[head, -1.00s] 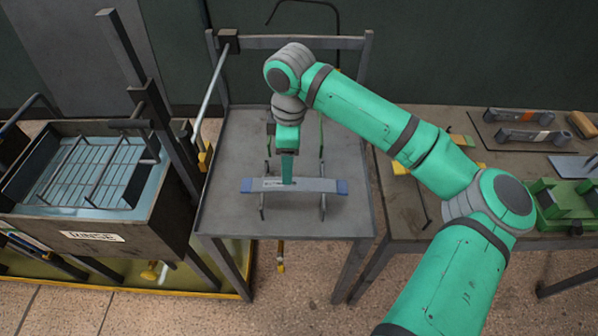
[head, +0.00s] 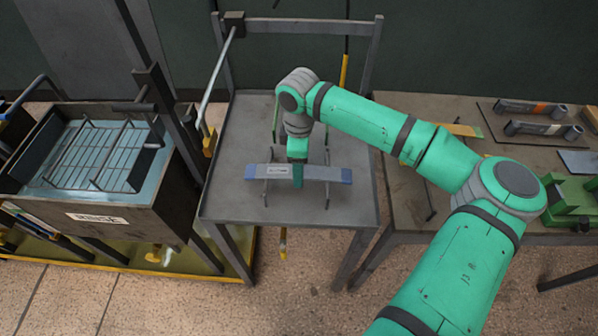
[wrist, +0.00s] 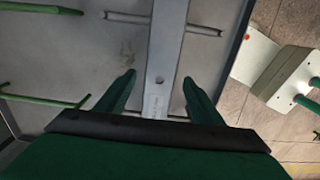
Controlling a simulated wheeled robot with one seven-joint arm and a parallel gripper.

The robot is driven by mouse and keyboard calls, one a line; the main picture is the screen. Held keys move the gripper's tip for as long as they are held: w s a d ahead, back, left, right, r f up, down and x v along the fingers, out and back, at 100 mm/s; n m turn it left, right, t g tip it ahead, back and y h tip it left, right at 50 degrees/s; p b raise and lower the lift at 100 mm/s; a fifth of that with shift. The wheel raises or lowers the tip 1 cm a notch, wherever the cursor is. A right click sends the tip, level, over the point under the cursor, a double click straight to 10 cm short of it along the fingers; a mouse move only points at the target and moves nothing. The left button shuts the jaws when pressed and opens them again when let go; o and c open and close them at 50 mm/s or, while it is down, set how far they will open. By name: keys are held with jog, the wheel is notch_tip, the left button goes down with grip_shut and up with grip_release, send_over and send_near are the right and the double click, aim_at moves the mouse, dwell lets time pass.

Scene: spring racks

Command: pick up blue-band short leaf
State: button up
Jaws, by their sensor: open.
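The blue-band short leaf (head: 322,173) is a flat grey bar with blue ends and a small label. It lies across a wire rack (head: 326,188) on the grey metal table. My gripper (head: 298,180) is above its middle, pointing down. In the wrist view, the leaf (wrist: 166,50) runs lengthwise between the two green fingers of my gripper (wrist: 158,85). The fingers are open, one on each side, with gaps to the leaf. A small hole shows in the bar. Whether the fingertips reach down past its edges is unclear.
The grey table (head: 230,130) has free room around the rack. A rinse tank (head: 110,220) with a wire basket stands at left. An upright frame stands behind the table.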

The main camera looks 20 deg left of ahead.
jog(key=shift+f, duration=0.5)
jog(key=shift+a, duration=0.1)
jog(key=shift+r, duration=0.1)
grip_shut()
